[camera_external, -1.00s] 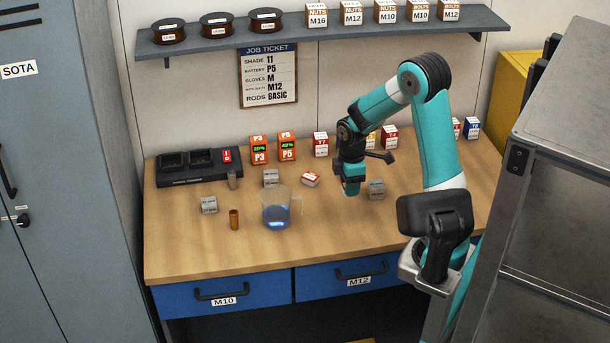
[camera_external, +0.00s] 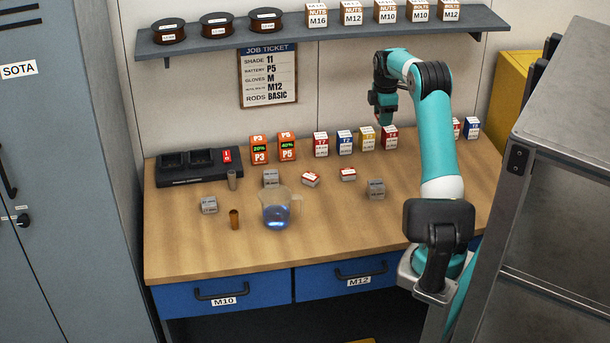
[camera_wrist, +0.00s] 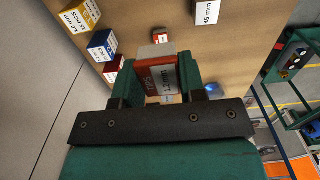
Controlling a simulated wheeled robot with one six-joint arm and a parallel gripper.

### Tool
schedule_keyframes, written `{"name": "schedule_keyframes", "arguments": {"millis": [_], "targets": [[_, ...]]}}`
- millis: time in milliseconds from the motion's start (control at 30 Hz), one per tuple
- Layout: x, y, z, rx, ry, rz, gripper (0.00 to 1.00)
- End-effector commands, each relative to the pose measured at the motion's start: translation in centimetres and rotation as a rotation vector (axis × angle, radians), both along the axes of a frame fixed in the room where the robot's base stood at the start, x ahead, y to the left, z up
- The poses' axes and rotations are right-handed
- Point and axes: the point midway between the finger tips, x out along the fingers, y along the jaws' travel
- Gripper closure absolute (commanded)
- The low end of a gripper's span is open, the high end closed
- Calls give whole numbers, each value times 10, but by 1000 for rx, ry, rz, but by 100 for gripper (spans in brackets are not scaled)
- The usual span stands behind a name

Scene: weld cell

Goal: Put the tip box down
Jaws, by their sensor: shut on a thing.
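My gripper (camera_wrist: 160,78) is shut on a tip box (camera_wrist: 161,80) in the wrist view. The box has a red side, a grey top and a white label reading 1.2 mm, and sits between the two green fingers. In the external view my gripper (camera_external: 384,117) is raised at the back of the workbench (camera_external: 330,245), by the wall and over the right part of the row of boxes. The held box is hard to make out there.
Coloured boxes stand along the bench back, including red (camera_external: 390,138), yellow (camera_external: 367,139) and blue (camera_external: 345,142) ones. Two small red-white boxes (camera_external: 311,179) (camera_external: 348,174), grey boxes (camera_external: 376,189) and a beaker (camera_external: 276,210) stand in front. The bench's front right is clear.

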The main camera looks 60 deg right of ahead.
Motion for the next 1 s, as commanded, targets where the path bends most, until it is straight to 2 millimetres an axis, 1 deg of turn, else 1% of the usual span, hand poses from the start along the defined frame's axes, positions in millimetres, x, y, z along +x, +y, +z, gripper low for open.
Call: {"name": "schedule_keyframes", "arguments": {"millis": [33, 100, 167, 233, 367, 400, 600, 700, 800, 1000], "targets": [[-3, -12, -2, -1, -1, -4, 87], [-6, -22, -2, 0, 0, -2, 87], [-8, -27, -6, 1, 1, -1, 87], [-9, -29, -15, 1, 1, 0, 87], [-9, -28, -48, 4, 4, 0, 87], [-9, -28, -60, 5, 5, 0, 87], [-9, -27, -115, 4, 4, 0, 87], [-9, -28, -137, 2, 2, 0, 87], [-8, -28, -151, 1, 1, 0, 87], [-8, -28, -166, 0, 0, 0, 87]]}}
